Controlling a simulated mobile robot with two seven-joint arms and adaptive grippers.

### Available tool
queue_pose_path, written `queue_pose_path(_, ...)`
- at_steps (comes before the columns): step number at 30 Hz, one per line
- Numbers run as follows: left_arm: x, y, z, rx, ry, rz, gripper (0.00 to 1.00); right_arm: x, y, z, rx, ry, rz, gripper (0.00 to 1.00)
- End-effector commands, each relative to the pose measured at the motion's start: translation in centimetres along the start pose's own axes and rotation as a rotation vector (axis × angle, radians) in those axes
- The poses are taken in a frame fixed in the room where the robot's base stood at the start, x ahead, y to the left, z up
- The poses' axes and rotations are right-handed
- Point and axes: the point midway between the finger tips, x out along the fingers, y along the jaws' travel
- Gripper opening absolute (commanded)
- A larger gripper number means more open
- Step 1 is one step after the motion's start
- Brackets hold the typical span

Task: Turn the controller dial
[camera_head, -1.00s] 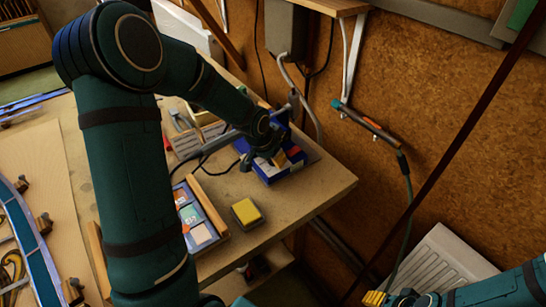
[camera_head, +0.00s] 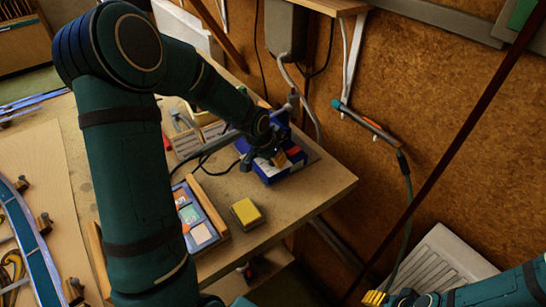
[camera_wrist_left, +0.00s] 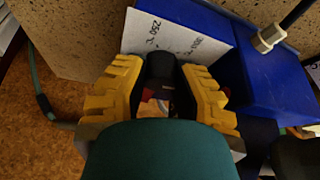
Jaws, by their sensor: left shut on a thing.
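The controller is a blue box (camera_head: 286,173) on the right end of the bench. In the left wrist view its blue body (camera_wrist_left: 262,78) carries a white plate (camera_wrist_left: 193,40) marked with temperatures such as 250 °C. The black dial (camera_wrist_left: 160,66) stands between the yellow fingers of my left gripper (camera_wrist_left: 162,88), which is shut on it. In the head view my left gripper (camera_head: 279,157) is at the controller and my arm partly hides it. My right gripper (camera_head: 375,298) is at the bottom right, away from the bench; its opening is too small to judge.
A yellow sponge-like block (camera_head: 246,212) and a tray of coloured pieces (camera_head: 197,217) lie in front of the controller. A tool with a cable (camera_head: 368,124) is on the cork wall at right. A curved blue-edged panel (camera_head: 30,245) lies at left.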

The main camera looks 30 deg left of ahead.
Motion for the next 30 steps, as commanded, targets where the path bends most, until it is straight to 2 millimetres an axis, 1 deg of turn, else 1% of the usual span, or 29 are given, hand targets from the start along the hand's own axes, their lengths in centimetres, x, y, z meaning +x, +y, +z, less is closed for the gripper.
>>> queue_pose_path(1,0.0,0.14,-0.24,0.003,0.006,0.001,0.0,0.01,0.0,0.0,0.0,0.0,0.0,0.47)
queue_pose_path(21,-0.01,0.15,-0.26,0.003,0.006,0.001,0.0,0.01,0.0,0.0,0.0,0.0,0.0,0.47)
queue_pose_path(22,-0.01,0.15,-0.25,0.003,0.006,0.001,0.4,0.01,0.0,0.0,0.0,0.0,0.0,0.47)
queue_pose_path(24,0.0,0.13,-0.22,0.002,0.005,0.001,0.61,0.01,0.0,0.0,0.0,0.0,0.0,0.47)
queue_pose_path(30,0.0,0.03,-0.11,0.001,0.003,0.0,0.61,0.0,0.0,0.0,0.0,0.0,0.0,0.47)
